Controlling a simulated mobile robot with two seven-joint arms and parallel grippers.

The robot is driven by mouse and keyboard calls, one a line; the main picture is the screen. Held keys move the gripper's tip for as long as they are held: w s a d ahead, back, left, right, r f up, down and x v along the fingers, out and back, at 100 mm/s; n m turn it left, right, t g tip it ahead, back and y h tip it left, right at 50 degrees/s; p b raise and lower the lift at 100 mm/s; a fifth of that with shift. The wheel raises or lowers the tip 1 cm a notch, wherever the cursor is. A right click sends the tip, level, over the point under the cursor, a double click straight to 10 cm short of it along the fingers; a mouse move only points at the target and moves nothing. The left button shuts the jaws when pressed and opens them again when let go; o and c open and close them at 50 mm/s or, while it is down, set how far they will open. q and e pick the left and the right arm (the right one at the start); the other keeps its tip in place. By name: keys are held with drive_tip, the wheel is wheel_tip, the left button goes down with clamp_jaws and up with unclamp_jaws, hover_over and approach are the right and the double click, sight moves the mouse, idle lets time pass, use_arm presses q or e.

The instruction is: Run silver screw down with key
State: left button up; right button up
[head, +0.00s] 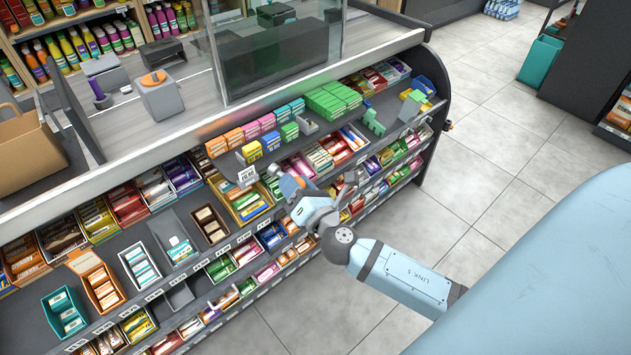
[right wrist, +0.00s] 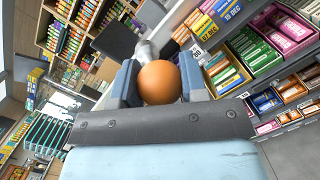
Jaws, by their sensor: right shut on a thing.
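My right gripper (head: 293,182) is over the front of the candy shelves in the head view. I cannot make out the silver screw in either view. A grey box with an orange top (head: 154,79) stands on the counter, apart from the gripper. My left gripper is not in view.
Open tiled floor (head: 500,150) lies to the right.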

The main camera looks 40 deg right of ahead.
use_arm(q)
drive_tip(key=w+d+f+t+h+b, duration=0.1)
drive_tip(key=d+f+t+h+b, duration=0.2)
drive_tip(key=b, duration=2.6)
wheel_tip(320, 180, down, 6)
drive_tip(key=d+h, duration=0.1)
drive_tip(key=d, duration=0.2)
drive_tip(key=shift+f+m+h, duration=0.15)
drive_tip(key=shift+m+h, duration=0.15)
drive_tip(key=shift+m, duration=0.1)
use_arm(e)
drive_tip(key=w+d+f+m, duration=0.1)
drive_tip(key=d+f+m, duration=0.1)
drive_tip(key=f, duration=1.1)
drive_tip(key=w+d+f+m+g+h, duration=0.1)
drive_tip(key=d+f, duration=0.3)
drive_tip(key=f, duration=0.9)
drive_tip(key=w+d+f+m+g+h, duration=0.1)
drive_tip(key=d+f+m, duration=0.3)
drive_tip(key=f, duration=1)
drive_tip(key=shift+w, duration=0.45)
drive_tip(key=shift+r, duration=0.1)
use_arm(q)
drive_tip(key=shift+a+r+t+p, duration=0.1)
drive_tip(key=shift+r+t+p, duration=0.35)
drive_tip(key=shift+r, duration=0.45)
use_arm(e)
drive_tip(key=w+r, duration=0.1)
drive_tip(key=w, duration=0.6)
drive_tip(key=shift+a, duration=0.3)
